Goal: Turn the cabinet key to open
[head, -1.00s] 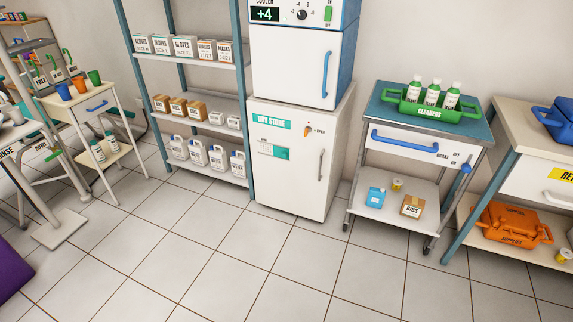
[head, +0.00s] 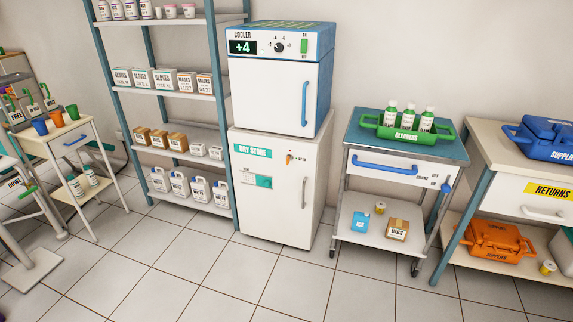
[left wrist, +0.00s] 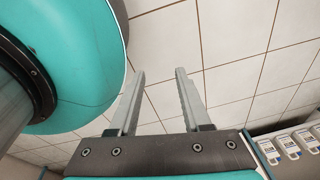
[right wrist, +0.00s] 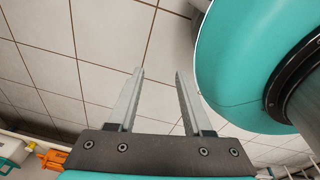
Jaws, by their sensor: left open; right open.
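The white dry store cabinet (head: 280,215) stands under the cooler (head: 275,90) in the head view. Its small orange key (head: 289,159) is at the upper right of the door, beside an "open" mark. A grey vertical handle (head: 304,191) is on the door's right side, and the door looks shut. My left gripper (left wrist: 160,75) is open and empty, with floor tiles behind it in the left wrist view. My right gripper (right wrist: 160,75) is open and empty over floor tiles in the right wrist view. Neither gripper shows in the head view, and both are away from the key.
A shelf rack (head: 229,150) with boxes and jugs stands left of the cabinet. A wheeled cart (head: 385,240) with a green cleaners tray (head: 385,134) stands to the right, and a returns table (head: 500,150) is farther right. The tiled floor (head: 230,285) before the cabinet is clear.

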